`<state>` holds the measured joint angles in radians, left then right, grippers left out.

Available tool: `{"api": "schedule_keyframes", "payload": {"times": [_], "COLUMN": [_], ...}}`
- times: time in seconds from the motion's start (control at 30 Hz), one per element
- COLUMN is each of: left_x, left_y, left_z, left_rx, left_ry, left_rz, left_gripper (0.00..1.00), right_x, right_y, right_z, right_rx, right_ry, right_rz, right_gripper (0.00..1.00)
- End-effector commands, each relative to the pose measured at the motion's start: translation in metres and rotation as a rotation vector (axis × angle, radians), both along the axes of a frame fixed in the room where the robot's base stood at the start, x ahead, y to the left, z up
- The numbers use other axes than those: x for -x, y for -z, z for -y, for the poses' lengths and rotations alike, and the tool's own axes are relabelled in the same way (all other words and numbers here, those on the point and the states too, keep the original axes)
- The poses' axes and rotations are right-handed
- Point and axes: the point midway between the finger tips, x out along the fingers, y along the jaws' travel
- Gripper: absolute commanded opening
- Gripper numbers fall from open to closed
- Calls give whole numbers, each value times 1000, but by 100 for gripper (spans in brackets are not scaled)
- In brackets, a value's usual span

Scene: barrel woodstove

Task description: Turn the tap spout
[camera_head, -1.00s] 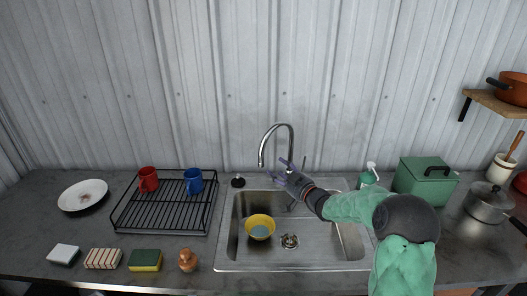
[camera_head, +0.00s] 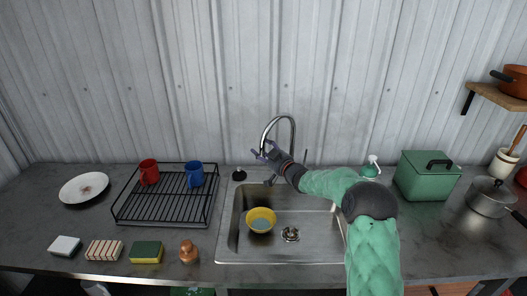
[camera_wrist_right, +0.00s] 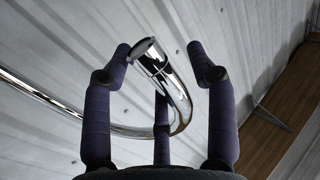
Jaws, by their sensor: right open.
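The chrome tap spout (camera_head: 279,118) rises in a tall arch behind the sink, with its open end toward the left. My right gripper (camera_head: 262,153) is at the end of the spout and partly hides it. In the right wrist view, the spout's end (camera_wrist_right: 170,75) lies between the purple fingers of my right gripper (camera_wrist_right: 159,50). The fingers stand apart on both sides of it, and a third finger is behind. I cannot tell whether any finger touches it. My left gripper is not in view.
The steel sink (camera_head: 228,225) holds a yellow bowl (camera_head: 261,220). A black dish rack (camera_head: 160,222) with a red mug (camera_head: 149,172) and a blue mug (camera_head: 194,175) stands left. A soap bottle (camera_head: 371,168) and green box (camera_head: 428,178) stand right.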

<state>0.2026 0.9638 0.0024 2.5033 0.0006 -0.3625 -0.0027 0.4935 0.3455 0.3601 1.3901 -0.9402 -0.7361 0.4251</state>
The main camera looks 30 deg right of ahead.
Motion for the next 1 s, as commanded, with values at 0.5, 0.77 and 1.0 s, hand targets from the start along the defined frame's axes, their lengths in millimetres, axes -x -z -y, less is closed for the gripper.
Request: {"api": "schedule_keyframes", "payload": {"times": [0.5,0.77,1.0], "left_x": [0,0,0], "left_y": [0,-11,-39], "left_z": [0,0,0], "left_rx": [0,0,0], "left_ry": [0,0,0], "left_rz": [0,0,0], "left_gripper": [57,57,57], "right_x": [1,7,27], "right_y": [1,0,-2], "right_z": [0,3,11], "right_rx": [0,1,0], "right_ry": [-1,-35,-149], "right_rz": [-1,-4,-6], "right_gripper": [0,0,0]}}
